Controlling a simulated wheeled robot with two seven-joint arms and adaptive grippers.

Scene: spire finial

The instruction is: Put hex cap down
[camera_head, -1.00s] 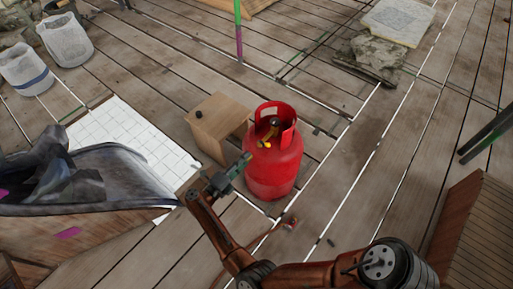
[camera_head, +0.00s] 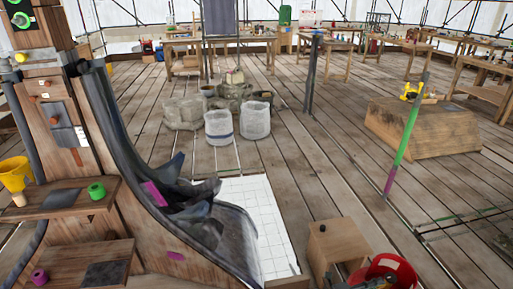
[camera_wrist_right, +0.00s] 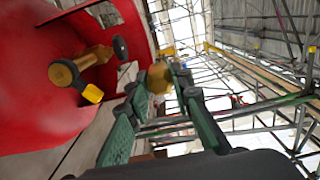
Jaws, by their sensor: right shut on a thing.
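In the right wrist view, my right gripper (camera_wrist_right: 160,84) has its green fingers closed on a small brass hex cap (camera_wrist_right: 158,76) at the fingertips. The red gas cylinder (camera_wrist_right: 30,90) fills the left of that view, with a brass valve (camera_wrist_right: 75,72) inside its collar and a yellow piece on the valve. The held cap is apart from the valve, to its right. In the head view only the top of the red cylinder (camera_head: 398,268) shows at the bottom edge. My left gripper is not in view.
A wooden box (camera_head: 345,240) with a small dark knob stands beside the cylinder. A white tiled sheet (camera_head: 262,215) lies left of it. A tall wooden structure with a dark curved chute (camera_head: 125,150) stands left. Two pale buckets (camera_head: 255,120) stand farther back. Open plank floor lies between.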

